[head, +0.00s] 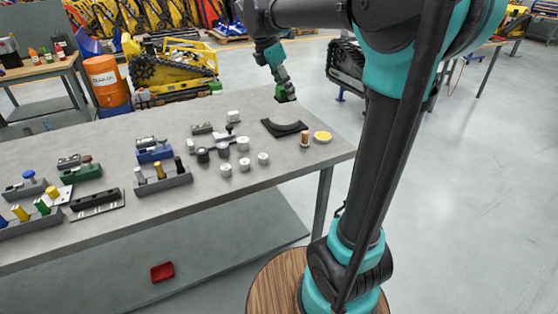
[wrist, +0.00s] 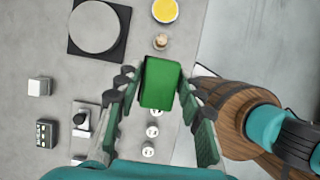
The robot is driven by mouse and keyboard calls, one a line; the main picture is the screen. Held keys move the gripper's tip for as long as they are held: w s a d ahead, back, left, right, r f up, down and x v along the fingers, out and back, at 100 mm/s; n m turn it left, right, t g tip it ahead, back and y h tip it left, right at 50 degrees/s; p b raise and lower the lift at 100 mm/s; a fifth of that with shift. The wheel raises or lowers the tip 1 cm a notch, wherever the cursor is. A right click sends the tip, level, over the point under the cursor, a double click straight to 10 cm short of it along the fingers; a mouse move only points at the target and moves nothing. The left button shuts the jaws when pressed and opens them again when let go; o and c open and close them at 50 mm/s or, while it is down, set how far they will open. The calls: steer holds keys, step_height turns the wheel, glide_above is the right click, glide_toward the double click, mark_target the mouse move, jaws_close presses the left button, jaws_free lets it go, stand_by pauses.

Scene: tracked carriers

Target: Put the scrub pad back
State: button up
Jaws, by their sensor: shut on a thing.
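My gripper (wrist: 160,95) is shut on a green block, which looks like the scrub pad (wrist: 162,84). The pad sits between the two fingers in the wrist view. In the head view my gripper (head: 285,93) is above the far right part of the grey table (head: 110,144), with a bit of green showing at its fingers. The pad appears clear of the table top, though its exact height is hard to tell.
A black square plate (wrist: 75,48) with a grey disc (wrist: 95,26), a yellow-topped round tin (head: 322,137) and a small tan cylinder (head: 305,138) stand near the right end. Several white-topped cylinders (head: 244,164) and grey holders (head: 163,184) stand further left. A red object (head: 162,272) lies on the lower shelf.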

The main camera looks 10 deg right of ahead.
steer(key=f, duration=1.9)
steer(key=shift+s+f, duration=0.2)
steer(key=shift+f, duration=0.2)
steer(key=shift+f, duration=0.1)
steer(key=o, duration=1.2)
steer(key=v, duration=1.2)
steer(key=s+d+f+m+t+y, duration=0.1)
steer(key=s+d+f+m, duration=0.1)
steer(key=s+f+m, duration=0.4)
steer(key=s+d+f+m+t+y, duration=0.1)
steer(key=s+d+f+m+y, duration=0.1)
steer(key=s+f+m, duration=0.4)
steer(key=s+d+f+m+y, duration=0.1)
steer(key=s+d+f+m, duration=0.3)
steer(key=s+f+m, duration=0.2)
steer(key=shift+s+d+m+t, duration=0.2)
steer(key=shift+s+m+t, duration=0.2)
steer(key=shift+s+m, duration=1.2)
